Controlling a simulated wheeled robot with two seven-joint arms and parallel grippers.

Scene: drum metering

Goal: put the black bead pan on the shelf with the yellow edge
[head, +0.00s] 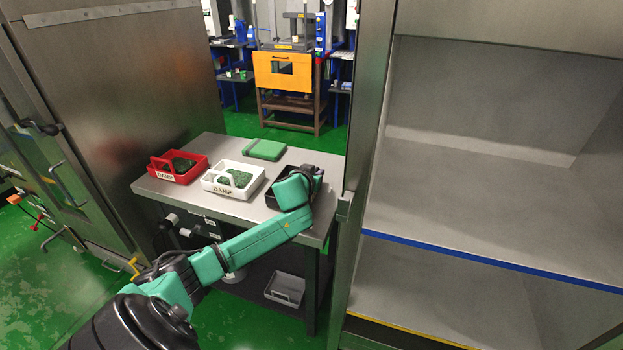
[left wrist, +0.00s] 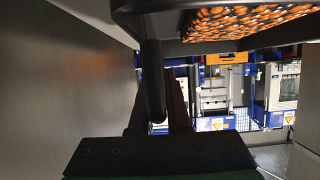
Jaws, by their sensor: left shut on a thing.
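The black bead pan (head: 271,198) is at the right end of the steel table, mostly hidden behind my left arm. In the left wrist view the black pan (left wrist: 130,14) fills the top, with orange beads (left wrist: 240,22) in it. My left gripper (head: 303,176) is shut on the pan's dark handle (left wrist: 153,80). I cannot tell whether the pan touches the table. The shelf with the yellow edge (head: 420,302) is the lower one in the steel cabinet at right, and its visible part is bare. My right gripper is not in view.
A red pan (head: 160,178) and a white pan (head: 210,187) with dark green beads stand on the table (head: 235,212), near a green box (head: 264,149). A blue-edged shelf (head: 480,215) lies above the yellow-edged one. The cabinet's upright (head: 362,170) stands between table and shelves.

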